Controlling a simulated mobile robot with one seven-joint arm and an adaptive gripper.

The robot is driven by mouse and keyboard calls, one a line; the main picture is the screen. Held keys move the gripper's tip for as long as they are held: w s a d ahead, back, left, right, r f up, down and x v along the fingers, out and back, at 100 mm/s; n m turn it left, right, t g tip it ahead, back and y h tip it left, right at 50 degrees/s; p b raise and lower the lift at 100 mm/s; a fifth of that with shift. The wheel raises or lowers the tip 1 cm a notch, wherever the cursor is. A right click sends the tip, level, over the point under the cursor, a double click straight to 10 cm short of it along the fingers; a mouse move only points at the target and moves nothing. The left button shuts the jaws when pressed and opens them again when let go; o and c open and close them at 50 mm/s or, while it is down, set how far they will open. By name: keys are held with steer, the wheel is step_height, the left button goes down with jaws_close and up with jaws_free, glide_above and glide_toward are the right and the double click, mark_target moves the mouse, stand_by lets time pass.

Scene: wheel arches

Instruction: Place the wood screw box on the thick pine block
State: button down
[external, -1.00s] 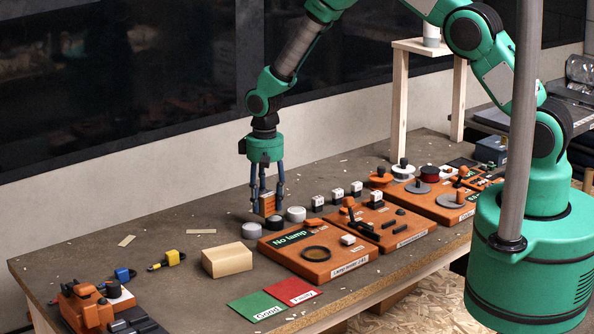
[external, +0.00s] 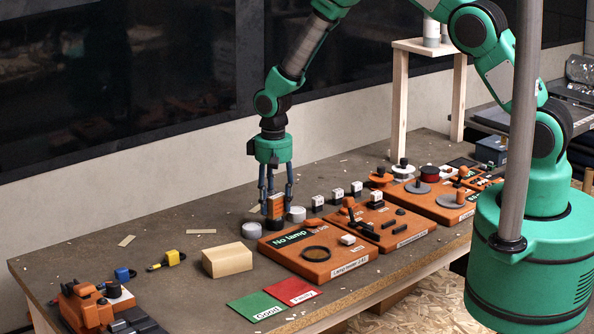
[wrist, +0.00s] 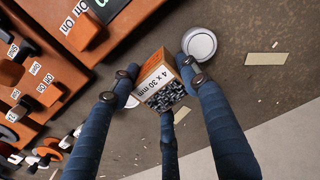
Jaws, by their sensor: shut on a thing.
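The wood screw box (external: 276,205) is a small orange and white box, marked 4 x 30 mm in the wrist view (wrist: 156,79), with dark screws showing at one end. My gripper (external: 275,200) is shut on it, with the blue fingers around its sides. In the external view the box appears just above or behind a black roll; its exact height is unclear. The thick pine block (external: 227,261) is a plain pale block on the bench, left of and nearer the camera than my gripper. Its top is bare.
The orange lamp tester board (external: 345,262) lies right of the block. Green (external: 256,307) and red (external: 291,291) cards lie in front. A yellow tape measure (external: 172,257) is at left.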

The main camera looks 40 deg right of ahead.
steer(key=shift+n, duration=0.8)
steer(key=s+a+r, duration=0.1)
steer(key=s+a, duration=0.1)
steer(key=s, duration=0.1)
steer(key=s+a+r, duration=0.1)
steer(key=s+a, duration=0.2)
steer(key=s+a+r+p, duration=0.1)
steer(key=s+a, duration=0.1)
steer(key=s, duration=0.1)
steer(key=shift+s+a, duration=0.25)
steer(key=shift+a, duration=0.1)
steer(key=s+a+r, duration=0.1)
steer(key=s+a, duration=0.1)
steer(key=s, duration=0.4)
steer(key=s+a+r+n+p, duration=0.1)
steer(key=s+a, duration=0.2)
steer(key=s, duration=0.3)
steer(key=shift+s+a+r+n, duration=0.15)
steer(key=shift+s+a+n, duration=0.05)
steer(key=shift+a+n, duration=0.1)
steer(key=p, duration=0.1)
glide_above(226, 251)
steer(key=shift+f, duration=0.75)
steer(key=shift+f, duration=1.75)
steer(key=shift+f, duration=0.2)
